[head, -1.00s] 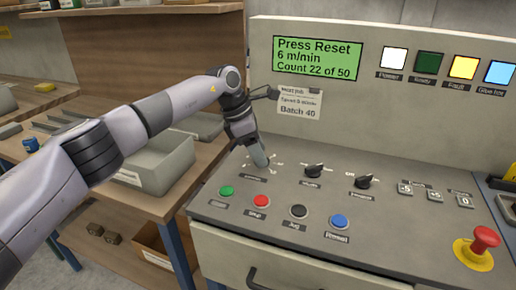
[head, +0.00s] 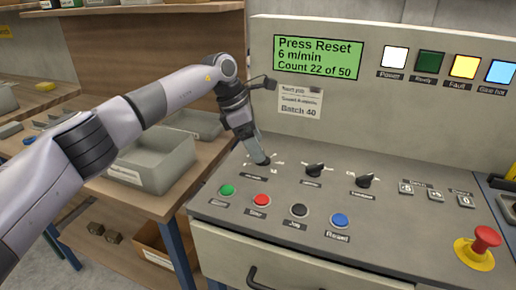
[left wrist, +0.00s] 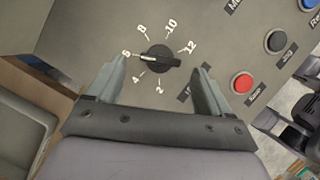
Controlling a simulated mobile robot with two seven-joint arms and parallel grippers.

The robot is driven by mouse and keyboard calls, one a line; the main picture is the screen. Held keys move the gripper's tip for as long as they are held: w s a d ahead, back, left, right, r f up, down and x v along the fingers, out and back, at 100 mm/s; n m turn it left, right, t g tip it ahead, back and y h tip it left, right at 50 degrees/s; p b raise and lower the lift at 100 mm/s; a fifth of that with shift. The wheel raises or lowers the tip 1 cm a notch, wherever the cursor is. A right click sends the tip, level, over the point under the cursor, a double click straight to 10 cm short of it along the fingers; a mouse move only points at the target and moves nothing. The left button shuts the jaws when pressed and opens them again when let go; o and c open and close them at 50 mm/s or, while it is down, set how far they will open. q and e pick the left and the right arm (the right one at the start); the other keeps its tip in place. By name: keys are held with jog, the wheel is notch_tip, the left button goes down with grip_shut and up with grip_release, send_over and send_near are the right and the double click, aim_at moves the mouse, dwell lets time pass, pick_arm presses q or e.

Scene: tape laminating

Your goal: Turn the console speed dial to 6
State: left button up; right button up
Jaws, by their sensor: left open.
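The speed dial is a black knob (head: 260,160) at the left of the console panel, partly hidden by my gripper in the head view. In the left wrist view the dial (left wrist: 161,58) shows whole, with the numbers 2 to 12 around it, and its white pointer line is at 6. My left gripper (head: 255,152) is just above the dial. Its open fingers (left wrist: 162,88) stand on both sides below the knob in the wrist view, apart from it. The green display (head: 317,58) reads "Press Reset, 6 m/min, Count 22 of 50". My right gripper is not in view.
Two more black knobs (head: 315,170) (head: 364,180) sit right of the dial. Green (head: 227,190), red (head: 262,200), black (head: 299,211) and blue (head: 339,221) buttons line the front. A red emergency stop (head: 486,238) stands at right. A grey bin (head: 150,165) is left.

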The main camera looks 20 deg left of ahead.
pick_arm(q)
jog(key=v, duration=0.5)
dwell(0.3)
